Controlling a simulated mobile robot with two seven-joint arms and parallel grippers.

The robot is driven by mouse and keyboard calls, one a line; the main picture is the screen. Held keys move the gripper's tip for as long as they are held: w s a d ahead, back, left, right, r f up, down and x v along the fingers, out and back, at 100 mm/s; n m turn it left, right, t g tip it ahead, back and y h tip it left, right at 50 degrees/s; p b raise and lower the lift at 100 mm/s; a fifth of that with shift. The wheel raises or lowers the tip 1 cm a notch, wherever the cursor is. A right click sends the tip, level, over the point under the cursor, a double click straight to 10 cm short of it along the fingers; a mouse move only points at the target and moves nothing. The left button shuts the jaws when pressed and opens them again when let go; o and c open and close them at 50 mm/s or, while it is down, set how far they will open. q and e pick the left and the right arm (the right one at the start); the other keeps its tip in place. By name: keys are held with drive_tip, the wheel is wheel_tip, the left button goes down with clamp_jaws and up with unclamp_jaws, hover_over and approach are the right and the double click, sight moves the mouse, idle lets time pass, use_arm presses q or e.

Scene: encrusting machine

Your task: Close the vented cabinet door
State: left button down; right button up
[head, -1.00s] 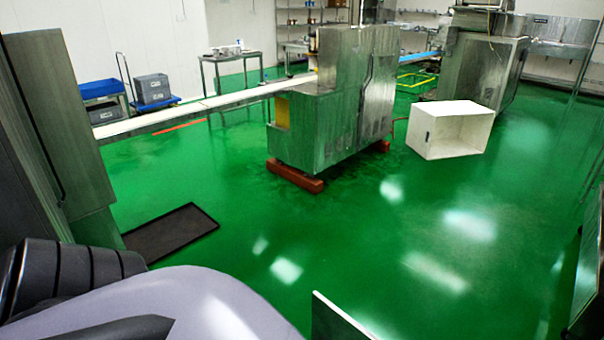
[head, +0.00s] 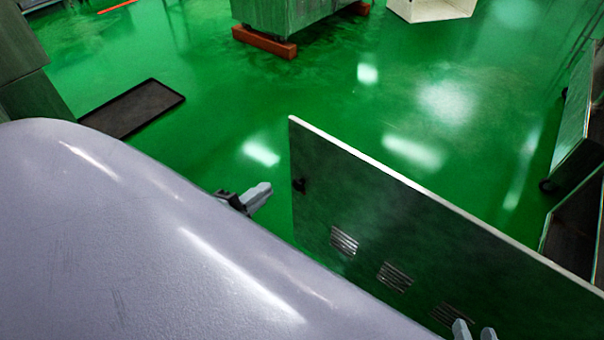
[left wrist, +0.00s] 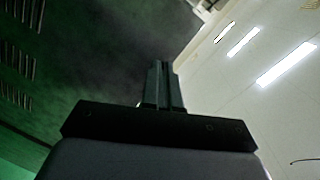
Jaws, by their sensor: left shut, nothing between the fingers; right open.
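The vented cabinet door (head: 400,235) is a grey metal panel with several louvred vents and a dark latch near its far edge. It stands open, upright, crossing the head view from centre to lower right. My left gripper (head: 262,194) is shut and empty, left of the door's far edge, with a gap of green floor between in the picture. In the left wrist view its closed fingers (left wrist: 165,88) point up, and the dark vented panel (left wrist: 80,50) fills the upper left. My right gripper (head: 474,331) is open at the bottom edge, in front of the vents.
A dark mat (head: 135,108) lies on the green floor at left. A steel machine on red feet (head: 263,42) and a white box (head: 430,8) stand at the back. Metal units (head: 575,125) line the right side. The floor between is clear.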

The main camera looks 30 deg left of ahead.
use_arm(q)
wheel_tip(320, 180, down, 2)
drive_tip(key=m+t+b, duration=0.1)
drive_tip(key=m+b, duration=0.2)
drive_tip(key=b, duration=0.1)
drive_tip(key=m+h+b, duration=0.1)
drive_tip(key=m+b, duration=0.1)
drive_tip(key=b, duration=0.2)
approach(311, 150)
drive_tip(key=shift+t, duration=0.4)
drive_tip(key=w, duration=0.5)
drive_tip(key=shift+w+d+f, duration=0.2)
drive_tip(key=shift+d+f, duration=0.1)
drive_tip(key=shift+w, duration=0.7)
use_arm(e)
drive_tip(key=a+f+y, duration=0.1)
drive_tip(key=a+f, duration=0.1)
drive_tip(key=w+a+f+y, duration=0.1)
drive_tip(key=f, duration=0.1)
drive_tip(key=shift+w+a, duration=0.15)
drive_tip(key=shift+a, duration=0.25)
